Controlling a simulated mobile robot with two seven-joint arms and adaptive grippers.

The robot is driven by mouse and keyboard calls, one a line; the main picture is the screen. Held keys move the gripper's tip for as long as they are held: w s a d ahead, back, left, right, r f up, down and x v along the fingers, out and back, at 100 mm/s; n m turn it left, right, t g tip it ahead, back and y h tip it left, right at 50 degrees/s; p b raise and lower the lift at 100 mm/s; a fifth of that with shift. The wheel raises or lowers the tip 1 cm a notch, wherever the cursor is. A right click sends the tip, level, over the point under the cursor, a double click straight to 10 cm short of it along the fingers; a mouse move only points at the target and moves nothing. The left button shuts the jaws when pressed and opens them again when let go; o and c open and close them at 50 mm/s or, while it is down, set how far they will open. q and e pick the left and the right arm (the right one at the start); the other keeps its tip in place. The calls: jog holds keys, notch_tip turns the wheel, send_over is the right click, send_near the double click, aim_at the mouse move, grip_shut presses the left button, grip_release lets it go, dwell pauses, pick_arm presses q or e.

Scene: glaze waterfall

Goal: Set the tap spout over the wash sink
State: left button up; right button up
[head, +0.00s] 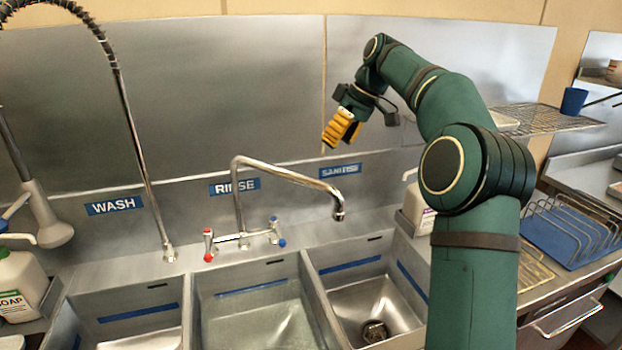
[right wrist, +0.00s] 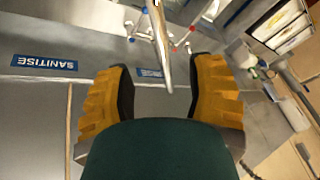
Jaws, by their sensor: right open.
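The chrome tap spout (head: 290,177) rises behind the middle rinse sink (head: 255,300) and reaches right. Its tip hangs near the divider between the rinse and sanitise sinks. The wash sink (head: 140,335) is at the lower left, under the WASH label (head: 114,205); only part of it shows. My right gripper (head: 340,138) is open and empty, above and behind the spout tip, apart from it. In the right wrist view, the spout (right wrist: 160,45) shows beyond and between the yellow fingers of the open right gripper (right wrist: 160,78). My left gripper is not in view.
The tap has a red handle (head: 208,244) and a blue handle (head: 279,234). A spray hose (head: 125,100) stands left of it. A soap bottle (head: 20,280) is at the far left. The sanitise sink (head: 372,300), a blue rack (head: 570,232) and a wire shelf (head: 550,119) are at right.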

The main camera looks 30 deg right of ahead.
aim_at(315, 181)
jog(key=b+x, duration=0.2)
jog(key=x, duration=1)
jog(key=shift+w+a+f, duration=0.1)
jog(key=shift+f, duration=0.2)
grip_shut()
